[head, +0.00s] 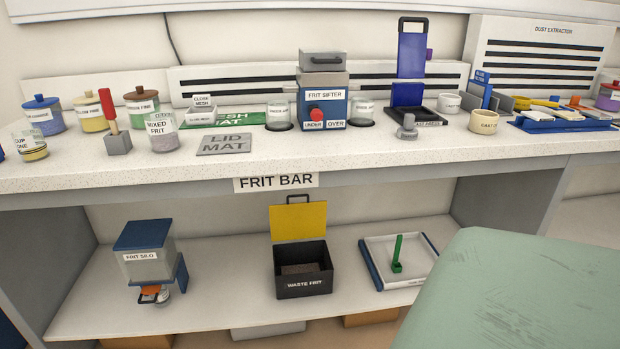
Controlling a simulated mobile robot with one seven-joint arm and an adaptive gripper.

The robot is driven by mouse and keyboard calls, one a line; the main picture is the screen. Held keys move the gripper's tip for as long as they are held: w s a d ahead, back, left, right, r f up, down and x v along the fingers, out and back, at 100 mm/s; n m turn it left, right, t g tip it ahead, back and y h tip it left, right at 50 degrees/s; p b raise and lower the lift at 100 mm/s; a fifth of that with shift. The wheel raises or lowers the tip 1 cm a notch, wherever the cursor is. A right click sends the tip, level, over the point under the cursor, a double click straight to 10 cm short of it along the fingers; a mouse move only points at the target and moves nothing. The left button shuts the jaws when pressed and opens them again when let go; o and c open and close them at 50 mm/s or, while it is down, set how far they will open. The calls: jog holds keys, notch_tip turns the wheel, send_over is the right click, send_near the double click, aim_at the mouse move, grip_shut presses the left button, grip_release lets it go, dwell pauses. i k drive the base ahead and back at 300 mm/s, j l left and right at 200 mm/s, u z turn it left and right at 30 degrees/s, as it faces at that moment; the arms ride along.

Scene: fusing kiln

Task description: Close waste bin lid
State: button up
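The waste bin (304,287) is a black open-topped box labelled "WASTE FRIT". It stands on the lower shelf, below the "FRIT BAR" sign. Its yellow lid (299,222) stands upright at the back edge, so the bin is open. A dark handle (297,199) sticks up from the lid's top edge. Some brownish material shows inside the bin. My gripper is not in view.
The frit silo (148,262) stands left of the bin on the lower shelf (215,275). A white tray (415,244) with a green upright tool (398,254) lies to the right. The worktop (350,150) overhangs the shelf. A large pale green surface (530,290) fills the lower right.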

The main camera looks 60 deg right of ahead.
aim_at(288, 221)
jog(key=z, duration=1.5)
jog(key=l+z, duration=0.2)
jog(key=l, duration=2.05)
jog(key=i+l, duration=0.5)
jog(key=i+j, duration=0.45)
jog(key=i, duration=0.15)
jog(key=i+j, duration=0.45)
jog(key=i, duration=0.15)
jog(key=l+z, duration=0.05)
